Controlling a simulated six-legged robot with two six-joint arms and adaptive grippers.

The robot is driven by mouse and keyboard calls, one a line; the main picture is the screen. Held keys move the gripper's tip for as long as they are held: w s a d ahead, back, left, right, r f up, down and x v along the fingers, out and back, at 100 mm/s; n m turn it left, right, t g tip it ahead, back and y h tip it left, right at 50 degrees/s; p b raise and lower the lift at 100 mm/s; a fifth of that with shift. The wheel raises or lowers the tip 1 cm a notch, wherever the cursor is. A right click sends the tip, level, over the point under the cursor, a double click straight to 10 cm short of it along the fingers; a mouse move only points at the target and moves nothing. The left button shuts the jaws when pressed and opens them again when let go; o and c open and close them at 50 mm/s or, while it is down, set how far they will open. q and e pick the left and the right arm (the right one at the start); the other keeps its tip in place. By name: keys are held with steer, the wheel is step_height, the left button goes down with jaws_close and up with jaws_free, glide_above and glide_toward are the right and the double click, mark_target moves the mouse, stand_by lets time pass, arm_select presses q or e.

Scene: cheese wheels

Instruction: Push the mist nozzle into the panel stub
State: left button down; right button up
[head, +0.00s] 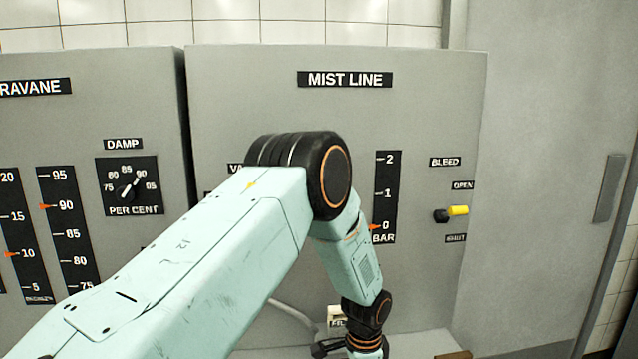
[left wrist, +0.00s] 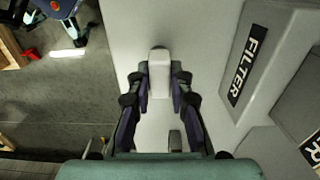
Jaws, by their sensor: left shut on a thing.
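My left arm crosses the head view from the lower left, and its gripper (head: 345,347) is at the bottom edge, partly cut off and hidden by the wrist. In the left wrist view the left gripper (left wrist: 159,82) is shut on a pale, blocky piece (left wrist: 159,62), probably the mist nozzle, between its two dark fingers. I cannot make out the panel stub; my arm covers part of the MIST LINE panel (head: 420,110). My right gripper is not in view.
The panel carries a BAR gauge (head: 385,197) with its pointer near 0 and a yellow-tipped BLEED lever (head: 457,211). A pale hose (head: 290,311) runs below my arm. A FILTER label (left wrist: 247,66) sits on a grey housing at the right of the wrist view.

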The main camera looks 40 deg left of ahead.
arm_select(q)
steer(key=shift+w+r+p, duration=0.1)
steer(key=shift+r+p, duration=0.35)
steer(key=shift+r, duration=0.25)
steer(key=shift+r, duration=0.3)
steer(key=shift+r+p, duration=0.45)
steer(key=shift+p, duration=0.15)
steer(key=shift+r+p, duration=0.55)
steer(key=shift+r, duration=0.05)
steer(key=shift+r+p, duration=1.25)
steer(key=shift+r, duration=0.3)
steer(key=shift+f, duration=0.1)
